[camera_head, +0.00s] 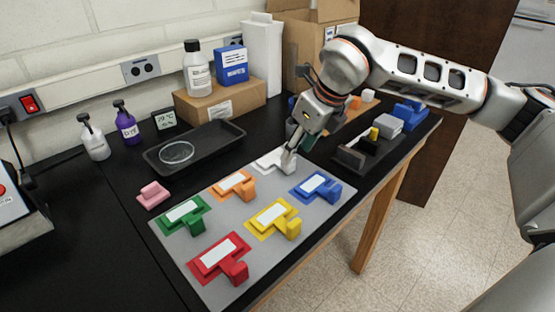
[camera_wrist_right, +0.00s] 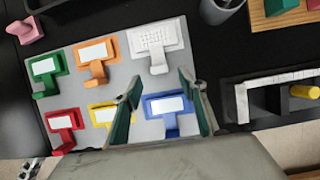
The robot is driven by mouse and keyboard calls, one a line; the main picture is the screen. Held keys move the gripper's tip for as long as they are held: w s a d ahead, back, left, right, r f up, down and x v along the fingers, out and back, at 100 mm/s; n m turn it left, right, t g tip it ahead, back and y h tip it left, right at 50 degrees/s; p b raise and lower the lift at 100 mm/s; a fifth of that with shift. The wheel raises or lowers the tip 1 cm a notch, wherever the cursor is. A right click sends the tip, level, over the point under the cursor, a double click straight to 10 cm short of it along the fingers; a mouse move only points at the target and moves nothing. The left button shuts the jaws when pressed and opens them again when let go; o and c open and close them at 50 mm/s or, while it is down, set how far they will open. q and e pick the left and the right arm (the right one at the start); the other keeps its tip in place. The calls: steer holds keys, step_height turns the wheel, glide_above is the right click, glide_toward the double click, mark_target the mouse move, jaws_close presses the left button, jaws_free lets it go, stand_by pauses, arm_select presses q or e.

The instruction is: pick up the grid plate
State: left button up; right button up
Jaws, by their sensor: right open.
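The grid plate (camera_head: 270,160) is a white piece with a grid-textured top. It lies at the back of the grey board (camera_head: 222,215). In the right wrist view the grid plate (camera_wrist_right: 153,37) shows at the top, with its white stem towards me. My right gripper (camera_head: 289,161) is over the board close to the grid plate, partly hiding it in the head view. In the wrist view my right gripper (camera_wrist_right: 160,80) is open with nothing between its fingers, the stem just beyond the fingertips. Whether they touch it I cannot tell. My left gripper is not in view.
Green (camera_head: 183,213), orange (camera_head: 232,184), blue (camera_head: 316,184), yellow (camera_head: 272,216) and red (camera_head: 219,256) pieces sit on the same board. A black tray (camera_head: 218,138) with a glass dish lies behind it. A dark holder (camera_head: 352,158) stands to the right.

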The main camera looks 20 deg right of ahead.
steer(key=x, duration=0.5)
steer(key=shift+w+f, duration=0.1)
steer(key=shift+f, duration=0.05)
steer(key=c, duration=1.1)
